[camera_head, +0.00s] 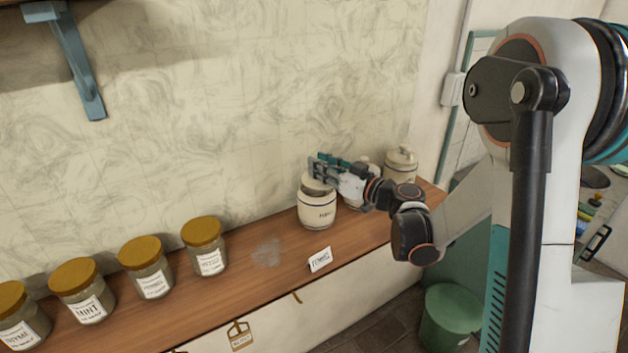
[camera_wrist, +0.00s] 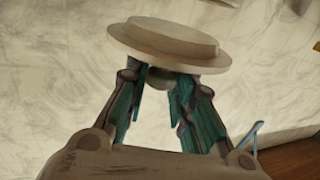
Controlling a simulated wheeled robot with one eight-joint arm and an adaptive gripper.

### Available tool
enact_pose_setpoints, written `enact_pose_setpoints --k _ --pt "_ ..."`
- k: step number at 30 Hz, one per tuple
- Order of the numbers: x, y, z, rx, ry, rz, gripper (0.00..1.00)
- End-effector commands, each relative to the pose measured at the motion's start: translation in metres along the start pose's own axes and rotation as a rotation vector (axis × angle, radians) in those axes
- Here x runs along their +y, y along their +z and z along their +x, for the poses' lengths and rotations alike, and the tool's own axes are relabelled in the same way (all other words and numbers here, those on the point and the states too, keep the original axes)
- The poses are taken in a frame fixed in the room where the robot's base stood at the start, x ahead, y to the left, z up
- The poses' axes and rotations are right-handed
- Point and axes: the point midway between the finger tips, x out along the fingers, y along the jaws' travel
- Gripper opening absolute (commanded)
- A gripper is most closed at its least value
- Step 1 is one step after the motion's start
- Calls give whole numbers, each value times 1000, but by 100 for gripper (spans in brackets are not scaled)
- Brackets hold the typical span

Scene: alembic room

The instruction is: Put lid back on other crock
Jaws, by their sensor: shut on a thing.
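A cream crock (camera_head: 317,212) with dark bands and a lettered front stands upright on the wooden shelf. My gripper (camera_head: 318,168) is just above its mouth, fingers pointing left. In the wrist view, my gripper (camera_wrist: 160,85) is shut on the knob of a pale round lid (camera_wrist: 165,38), which has a stepped, smaller disc on one face. In the head view the fingers overlap the crock's top, so I cannot tell whether lid and rim touch. A second crock (camera_head: 365,165) is partly hidden behind my gripper. A third crock (camera_head: 401,167) at the right wears its lid.
Several labelled jars with golden lids, such as this one (camera_head: 204,246), line the left of the shelf (camera_head: 275,278). A small label card (camera_head: 320,259) stands near the front edge. A pale smudge (camera_head: 267,252) marks the free stretch left of the crock. A green bin (camera_head: 450,315) stands below.

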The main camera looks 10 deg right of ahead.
Motion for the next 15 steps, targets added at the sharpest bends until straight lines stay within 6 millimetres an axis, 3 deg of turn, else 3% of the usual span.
enact_pose_setpoints --k 6,15 --pt "12 -5 3 0 48 0 0" --pt "12 12 3 0 47 0 0"
